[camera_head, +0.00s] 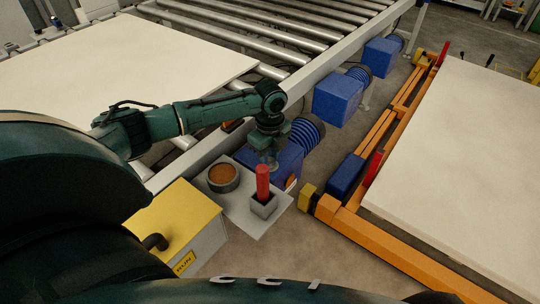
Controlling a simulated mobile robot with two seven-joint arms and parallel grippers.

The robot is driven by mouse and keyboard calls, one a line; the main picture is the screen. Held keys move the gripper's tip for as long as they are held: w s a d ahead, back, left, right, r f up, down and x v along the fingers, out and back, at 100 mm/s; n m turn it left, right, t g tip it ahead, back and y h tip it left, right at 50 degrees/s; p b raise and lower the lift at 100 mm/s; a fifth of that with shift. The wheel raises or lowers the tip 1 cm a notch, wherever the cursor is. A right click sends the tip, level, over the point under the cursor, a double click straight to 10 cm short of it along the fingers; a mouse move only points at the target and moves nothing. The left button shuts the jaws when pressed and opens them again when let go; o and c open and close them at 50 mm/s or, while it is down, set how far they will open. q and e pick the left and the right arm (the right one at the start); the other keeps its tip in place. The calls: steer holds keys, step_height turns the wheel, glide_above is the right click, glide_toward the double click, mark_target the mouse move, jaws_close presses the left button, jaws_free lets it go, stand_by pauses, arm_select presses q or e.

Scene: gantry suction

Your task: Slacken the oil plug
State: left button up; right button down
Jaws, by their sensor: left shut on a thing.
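My left gripper (268,158) points down at the blue gear motor (288,168) beside the roller conveyor. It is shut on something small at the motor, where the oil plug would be. The plug itself is hidden by the jaws and too small to make out. The motor's ribbed blue end (309,131) shows to the right of the wrist. My right gripper is not in view.
A pale shelf (238,207) holds a round pan (222,178) with brown content and a red stick (263,182) in a square holder, close to my gripper. A yellow-topped box (175,220) stands left. An orange frame (385,237) with a pale board lies right.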

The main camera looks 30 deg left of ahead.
arm_select(q)
steer(key=shift+r+n+p, duration=0.2)
steer(key=shift+n+p, duration=0.2)
steer(key=shift+p, duration=0.6)
steer(key=shift+c, duration=0.4)
steer(key=shift+s+r+n+p, duration=0.1)
steer(key=shift+n+p, duration=0.6)
steer(key=shift+p, duration=0.4)
steer(key=shift+n+p, duration=0.3)
steer(key=shift+p, duration=0.2)
steer(key=shift+n+p, duration=0.7)
steer(key=shift+p, duration=0.15)
steer(key=shift+f+n+p, duration=0.25)
steer(key=shift+n+p, duration=0.65)
steer(key=shift+n, duration=0.1)
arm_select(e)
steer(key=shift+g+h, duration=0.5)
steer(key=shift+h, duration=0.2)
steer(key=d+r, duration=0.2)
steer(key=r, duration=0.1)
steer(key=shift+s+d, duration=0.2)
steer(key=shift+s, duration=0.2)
arm_select(q)
steer(key=shift+n, duration=0.3)
